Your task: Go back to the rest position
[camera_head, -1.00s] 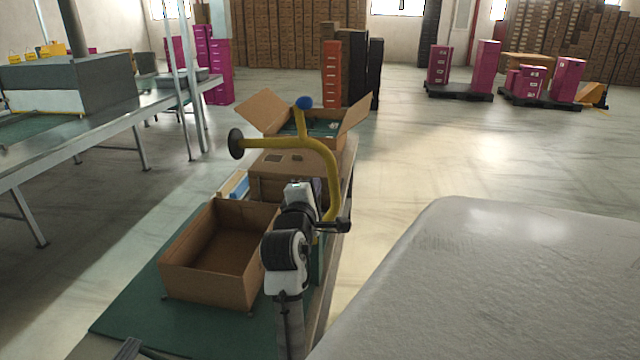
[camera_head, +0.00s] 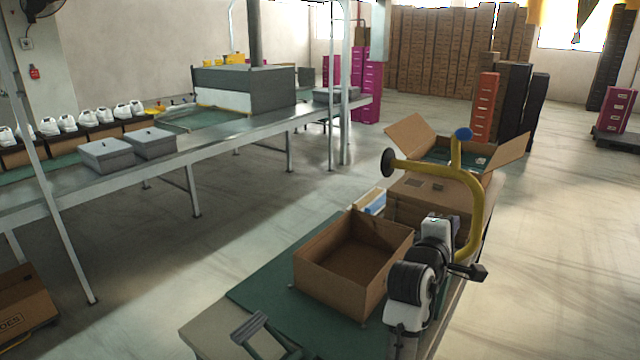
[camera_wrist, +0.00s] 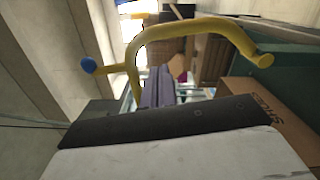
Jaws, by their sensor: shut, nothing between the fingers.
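My gripper (camera_wrist: 165,122) shows at the bottom of the wrist view as a white body with a dark front edge. It is shut and holds nothing. A yellow bent tube (camera_wrist: 195,28) with a blue knob crosses the wrist view just beyond it. There, the yellow tube (camera_head: 478,205) rises beside a white and black jointed device (camera_head: 412,285) at the right edge of the packing table.
An open empty carton (camera_head: 340,285) stands on the table's green mat (camera_head: 255,290). Behind it are a closed carton and an open-flapped carton (camera_head: 408,134). A conveyor (camera_head: 240,130) with grey boxes (camera_head: 108,155) and white shoes runs at left.

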